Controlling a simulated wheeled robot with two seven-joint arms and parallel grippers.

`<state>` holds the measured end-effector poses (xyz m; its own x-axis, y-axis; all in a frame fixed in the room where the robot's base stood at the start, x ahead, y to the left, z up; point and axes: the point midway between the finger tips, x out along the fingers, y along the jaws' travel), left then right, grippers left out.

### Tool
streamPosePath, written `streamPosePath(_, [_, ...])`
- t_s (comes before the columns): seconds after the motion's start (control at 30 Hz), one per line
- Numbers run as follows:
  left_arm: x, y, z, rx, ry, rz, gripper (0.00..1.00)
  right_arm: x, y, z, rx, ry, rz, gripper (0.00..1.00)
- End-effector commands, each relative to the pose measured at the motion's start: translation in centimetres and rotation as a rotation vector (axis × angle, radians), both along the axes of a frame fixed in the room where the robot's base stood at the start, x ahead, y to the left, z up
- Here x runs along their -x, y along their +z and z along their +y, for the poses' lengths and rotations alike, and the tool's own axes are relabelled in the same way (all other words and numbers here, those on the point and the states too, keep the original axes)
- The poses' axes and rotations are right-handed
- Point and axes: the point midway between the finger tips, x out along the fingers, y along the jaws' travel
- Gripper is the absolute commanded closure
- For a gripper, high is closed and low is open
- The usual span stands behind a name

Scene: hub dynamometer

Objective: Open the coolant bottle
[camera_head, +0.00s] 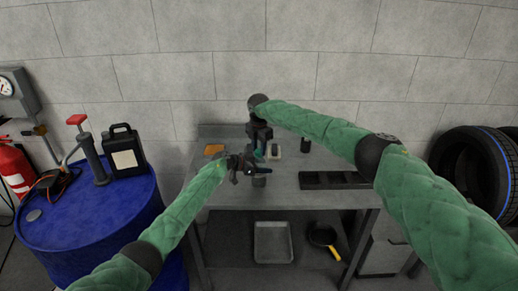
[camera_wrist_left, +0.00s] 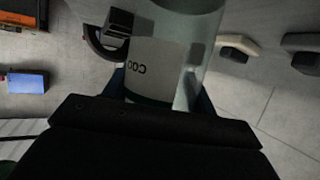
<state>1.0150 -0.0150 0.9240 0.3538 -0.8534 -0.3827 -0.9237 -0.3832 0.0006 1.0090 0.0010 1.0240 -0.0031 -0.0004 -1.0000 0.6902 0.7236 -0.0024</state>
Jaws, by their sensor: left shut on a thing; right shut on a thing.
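The coolant bottle (camera_wrist_left: 165,65) is a translucent container with a white label, its lettering partly readable as "COO". In the head view only a small teal patch of it (camera_head: 260,154) shows between my grippers, over the bench. My left gripper (camera_head: 256,168) is shut on the bottle's body; its blue fingers show either side of the label in the left wrist view. My right gripper (camera_head: 260,146) points down from above and is shut at the top of the bottle. The cap is hidden by the right gripper, so I cannot see whether it has turned.
The grey workbench (camera_head: 225,191) holds an orange item (camera_head: 214,149), a small pale item (camera_head: 274,151), a dark jar (camera_head: 305,145) and a black compartment tray (camera_head: 335,180). A blue drum (camera_head: 95,225) with a black canister (camera_head: 124,150) stands left. Tires (camera_head: 478,165) stand right.

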Motion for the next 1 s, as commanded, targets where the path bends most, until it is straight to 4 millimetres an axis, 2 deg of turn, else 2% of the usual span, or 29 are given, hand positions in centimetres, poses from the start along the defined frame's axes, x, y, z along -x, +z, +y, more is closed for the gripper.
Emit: streamPosePath(1.0, [0.17, -0.18, -0.13, -0.002, -0.004, 0.001, 1.00, -0.25, 0.28, -0.20, 0.001, 1.490, -0.004, 0.95])
